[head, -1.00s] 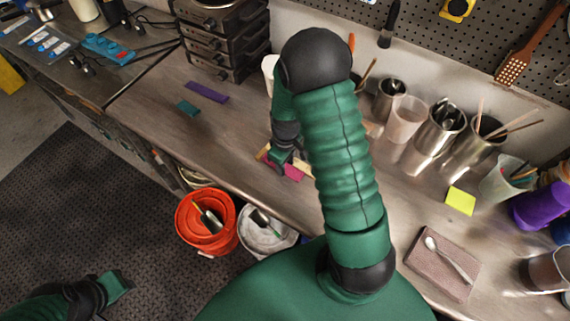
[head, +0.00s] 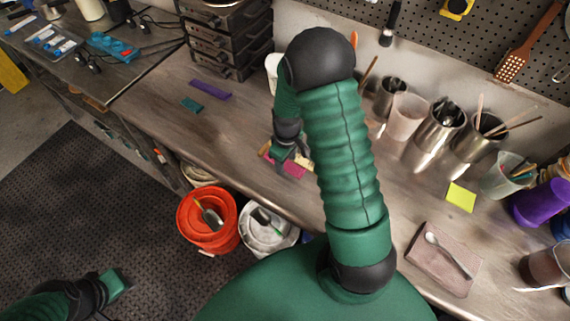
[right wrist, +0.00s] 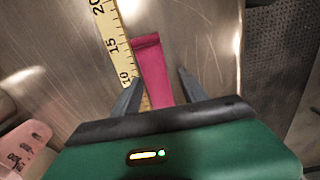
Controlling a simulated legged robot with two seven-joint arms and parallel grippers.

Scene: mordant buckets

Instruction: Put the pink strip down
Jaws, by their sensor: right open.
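The pink strip (head: 290,170) lies on the bench near its front edge, partly covered by my right gripper (head: 286,156) in the head view. In the right wrist view the strip (right wrist: 151,65) lies beside a yellow ruler (right wrist: 113,42). My right gripper (right wrist: 158,88) is open, with one finger on each side of the strip and a gap to each. The strip's near end is hidden behind the gripper body. My left gripper (head: 115,283) is at the lower left of the head view, over the floor, far from the strip; its jaws are not clear.
A purple strip (head: 210,90) and a teal strip (head: 191,104) lie farther left on the bench. An orange bucket (head: 190,239) and a white bucket (head: 285,238) stand below the front edge. Metal and plastic cups line the back right. A yellow note (head: 461,196) lies right.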

